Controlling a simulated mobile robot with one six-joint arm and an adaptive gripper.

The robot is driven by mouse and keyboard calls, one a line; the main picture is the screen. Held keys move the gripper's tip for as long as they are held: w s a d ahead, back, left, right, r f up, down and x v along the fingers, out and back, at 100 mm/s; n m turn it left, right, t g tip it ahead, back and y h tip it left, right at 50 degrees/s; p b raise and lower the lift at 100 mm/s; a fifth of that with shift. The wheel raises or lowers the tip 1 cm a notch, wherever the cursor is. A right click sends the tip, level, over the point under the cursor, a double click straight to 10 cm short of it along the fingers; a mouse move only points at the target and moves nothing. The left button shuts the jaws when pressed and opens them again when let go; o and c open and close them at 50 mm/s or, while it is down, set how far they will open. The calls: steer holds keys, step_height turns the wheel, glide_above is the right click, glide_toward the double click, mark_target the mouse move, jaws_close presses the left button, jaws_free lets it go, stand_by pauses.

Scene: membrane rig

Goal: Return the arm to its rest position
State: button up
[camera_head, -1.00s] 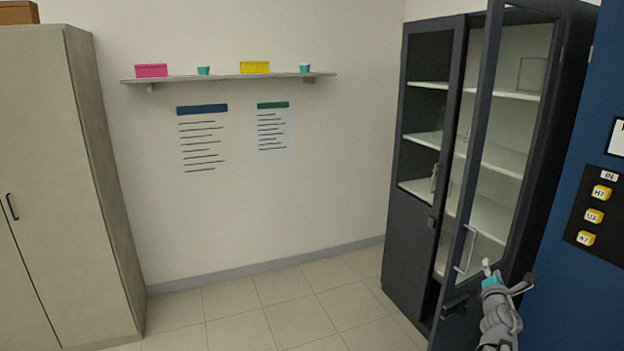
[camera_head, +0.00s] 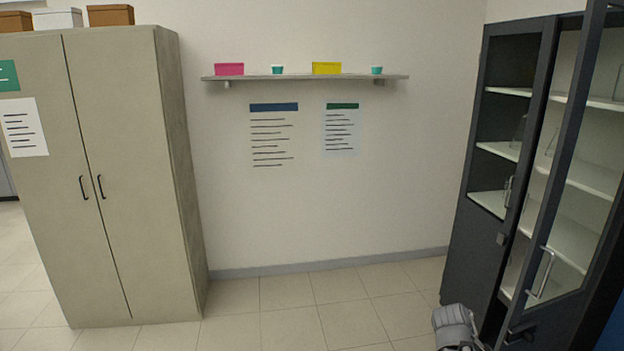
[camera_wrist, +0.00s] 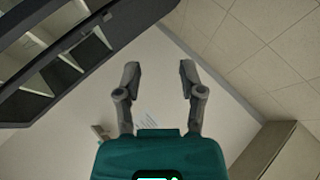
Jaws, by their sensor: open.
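My gripper (camera_wrist: 157,80) shows in the wrist view with its two grey fingers apart and nothing between them. Behind the fingers is its teal body. The wrist view is tilted, with the floor at the upper right and the wall behind the fingers. In the head view only a grey part of my arm shows at the bottom right edge, in front of the dark cabinet; the fingers are out of that frame.
A dark glass-door cabinet (camera_head: 478,262) stands at the right, one door (camera_head: 560,190) swung open towards me. A beige cupboard (camera_head: 120,180) stands shut at the left. A wall shelf (camera_head: 300,77) holds small boxes and cups. The tiled floor (camera_head: 330,305) between is clear.

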steer(key=s+a+f+m+g+y, duration=0.1)
steer(key=s+a+f+g+y, duration=0.1)
steer(key=a, duration=0.8)
steer(key=s+a+f+m+g+y, duration=0.1)
steer(key=s+a+f+g+y, duration=0.1)
steer(key=a, duration=0.8)
steer(key=s+a+f+m+g+y, duration=0.2)
steer(key=a+y, duration=0.1)
steer(key=a, duration=0.7)
steer(key=shift+s+f+g+y, duration=0.35)
steer(key=shift+s+g+y, duration=0.05)
